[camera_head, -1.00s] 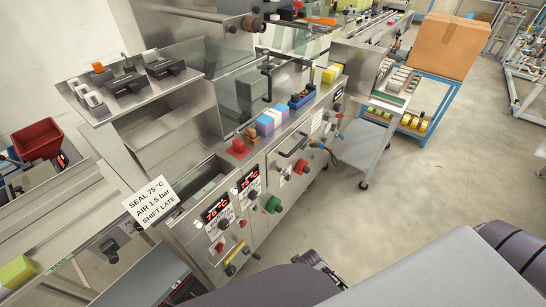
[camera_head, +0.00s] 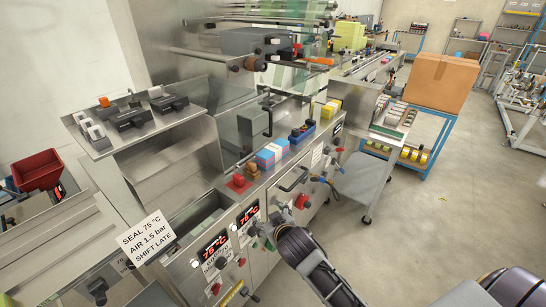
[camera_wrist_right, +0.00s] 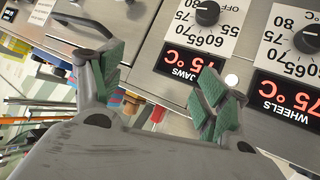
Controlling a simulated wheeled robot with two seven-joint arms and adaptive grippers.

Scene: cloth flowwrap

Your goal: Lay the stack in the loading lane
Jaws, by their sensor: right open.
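In the head view, a small light blue, pink and white block that looks like a stack of cloths (camera_head: 270,154) sits on the steel ledge of the machine, between orange-brown and dark blue items. The loading lane is not clearly marked; a long steel channel (camera_head: 48,243) runs along the left. My right gripper (camera_head: 262,234) is in front of the machine's control panel, below and apart from the stack. In the right wrist view the gripper (camera_wrist_right: 160,76) is open, its green-padded fingers apart with nothing between them. My left gripper is out of view.
The control panel (camera_head: 228,252) has knobs and red displays. A paper sign (camera_head: 147,241) hangs at the front left. A red block (camera_head: 238,183) and yellow blocks (camera_head: 331,108) share the ledge. A steel shelf (camera_head: 140,137) overhangs the left; a cart (camera_head: 365,188) stands right. The floor at right is mostly clear.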

